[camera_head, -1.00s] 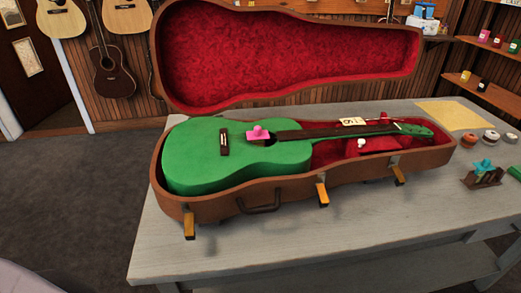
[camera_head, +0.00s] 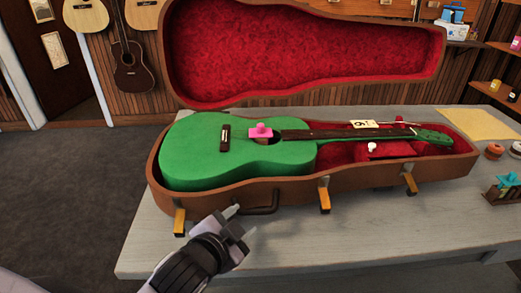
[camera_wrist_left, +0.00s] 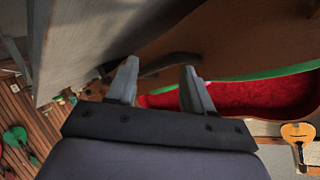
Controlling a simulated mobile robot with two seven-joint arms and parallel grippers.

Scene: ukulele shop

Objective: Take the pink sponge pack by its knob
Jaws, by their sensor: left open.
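The pink sponge pack (camera_head: 262,134) with its knob on top sits at the sound hole of the green ukulele (camera_head: 205,160). The ukulele lies in the open brown case (camera_head: 240,192) with red lining. My left gripper (camera_head: 240,222) is open and empty, in front of the case near its handle, lower than the pack and to its left. In the left wrist view the two fingers (camera_wrist_left: 158,85) stand apart, with the case's side and a dark curved part, probably the handle, beyond them. My right gripper is not in view.
The case's raised lid (camera_head: 300,50) stands behind the ukulele. Yellow latches (camera_head: 324,195) stick out along the front. A paper tag (camera_head: 364,124) lies by the neck. A small rack (camera_head: 503,190) stands at right. The grey table (camera_head: 400,230) is clear in front.

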